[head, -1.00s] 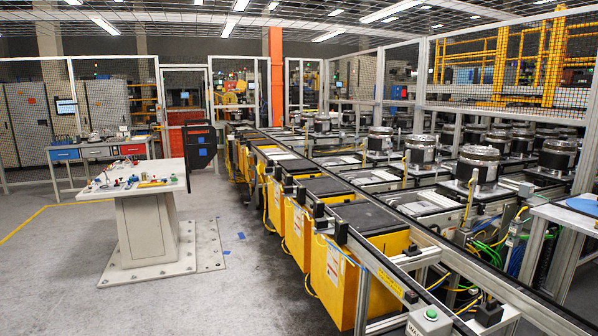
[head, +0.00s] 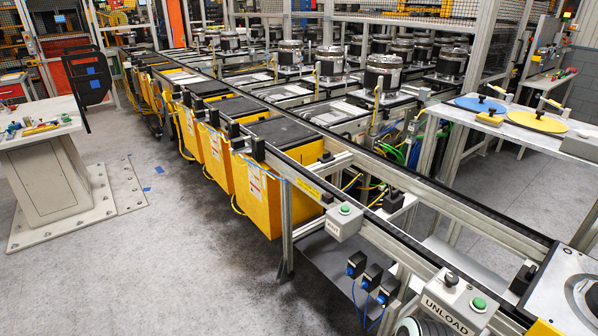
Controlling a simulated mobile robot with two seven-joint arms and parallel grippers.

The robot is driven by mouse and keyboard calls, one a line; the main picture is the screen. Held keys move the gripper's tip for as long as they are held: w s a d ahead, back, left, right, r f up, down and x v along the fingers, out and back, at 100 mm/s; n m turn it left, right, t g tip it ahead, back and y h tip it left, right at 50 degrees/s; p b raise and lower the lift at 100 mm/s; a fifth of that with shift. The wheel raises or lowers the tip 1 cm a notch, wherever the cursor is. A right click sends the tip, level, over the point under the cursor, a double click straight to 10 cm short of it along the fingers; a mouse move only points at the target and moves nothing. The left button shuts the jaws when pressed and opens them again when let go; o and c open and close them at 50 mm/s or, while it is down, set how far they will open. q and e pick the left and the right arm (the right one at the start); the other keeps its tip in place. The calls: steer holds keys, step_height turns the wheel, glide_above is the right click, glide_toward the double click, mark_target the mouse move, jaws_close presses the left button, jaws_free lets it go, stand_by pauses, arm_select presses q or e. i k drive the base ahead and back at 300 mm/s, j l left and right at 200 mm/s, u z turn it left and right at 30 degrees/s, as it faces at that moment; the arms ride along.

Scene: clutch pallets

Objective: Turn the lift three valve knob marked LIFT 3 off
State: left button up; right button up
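No knob with a readable LIFT 3 mark shows in the head view. Several small black and blue fittings that look like valves (head: 372,277) hang in a row below the near conveyor rail, with blue hoses running down from them. Any marks on them are too small to read, and I cannot tell how they are set. Neither of my grippers is in view.
A conveyor rail (head: 400,255) runs from the front right to the back left. A grey UNLOAD box (head: 455,306) and a smaller green-button box (head: 345,222) sit on it. Yellow bins (head: 262,195) line it. A white pedestal table (head: 45,150) stands left. Grey floor (head: 190,270) is clear front left.

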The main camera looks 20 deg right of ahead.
mark_target(380, 299)
steer(key=z, duration=1.3)
steer(key=i+j+u, duration=0.2)
steer(key=i+j, duration=0.25)
steer(key=i, duration=0.1)
